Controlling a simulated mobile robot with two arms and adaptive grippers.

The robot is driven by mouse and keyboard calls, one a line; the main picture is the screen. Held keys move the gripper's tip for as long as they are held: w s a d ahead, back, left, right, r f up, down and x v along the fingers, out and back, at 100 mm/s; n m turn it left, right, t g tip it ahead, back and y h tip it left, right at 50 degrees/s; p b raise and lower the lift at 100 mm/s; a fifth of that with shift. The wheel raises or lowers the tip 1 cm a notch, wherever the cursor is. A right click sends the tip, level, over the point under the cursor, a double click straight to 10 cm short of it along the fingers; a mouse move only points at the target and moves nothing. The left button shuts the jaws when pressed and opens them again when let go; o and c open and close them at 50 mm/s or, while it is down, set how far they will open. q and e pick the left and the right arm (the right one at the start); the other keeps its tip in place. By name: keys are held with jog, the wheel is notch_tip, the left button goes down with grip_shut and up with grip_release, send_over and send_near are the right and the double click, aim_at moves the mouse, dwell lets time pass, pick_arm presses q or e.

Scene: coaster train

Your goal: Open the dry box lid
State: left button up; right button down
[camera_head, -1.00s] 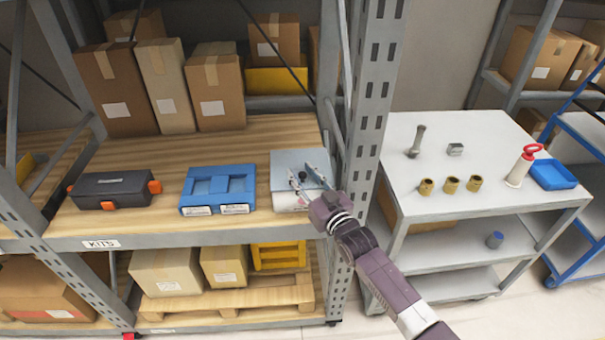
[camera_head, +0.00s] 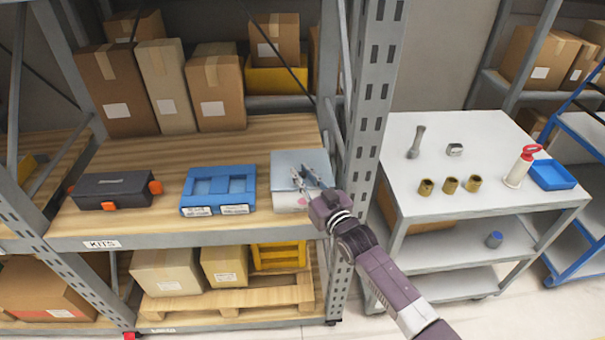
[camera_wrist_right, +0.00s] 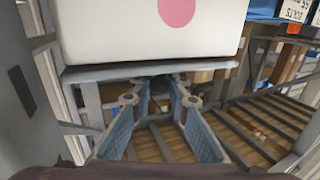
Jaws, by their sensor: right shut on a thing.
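The dry box (camera_head: 285,202) is a pale box with a pink round mark on its front, at the right end of the wooden shelf. Its grey lid (camera_head: 287,160) lies flat on top. My right gripper (camera_head: 299,176) reaches over the lid from the front right, shut on the dark lid knob, which its fingers mostly hide. In the right wrist view, the box front (camera_wrist_right: 150,30) and the lid edge (camera_wrist_right: 100,72) appear above my right gripper (camera_wrist_right: 157,82); the knob is hidden there. My left gripper is not in view.
A blue case (camera_head: 218,187) lies left of the box, and a dark toolbox (camera_head: 112,190) farther left. A metal rack post (camera_head: 368,120) stands close on the right. Beyond it, a grey cart (camera_head: 480,150) holds several small parts. Cartons (camera_head: 215,95) fill the shelf's back.

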jog(key=r+g+p, duration=0.1)
jog(key=p, duration=0.1)
jog(key=w+r+g+p, duration=0.1)
jog(key=r+p, duration=0.1)
jog(key=p, duration=0.1)
jog(key=r+m+p, duration=0.1)
jog(key=p, duration=0.2)
jog(key=shift+w+r+g+h, duration=0.25)
jog(key=shift+r+g+h, duration=0.15)
jog(key=shift+w+r+g+p, duration=0.2)
jog(key=shift+w+g+p, duration=0.15)
jog(key=shift+p, duration=0.4)
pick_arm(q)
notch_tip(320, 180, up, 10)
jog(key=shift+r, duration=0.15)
pick_arm(e)
jog(key=shift+f, duration=0.1)
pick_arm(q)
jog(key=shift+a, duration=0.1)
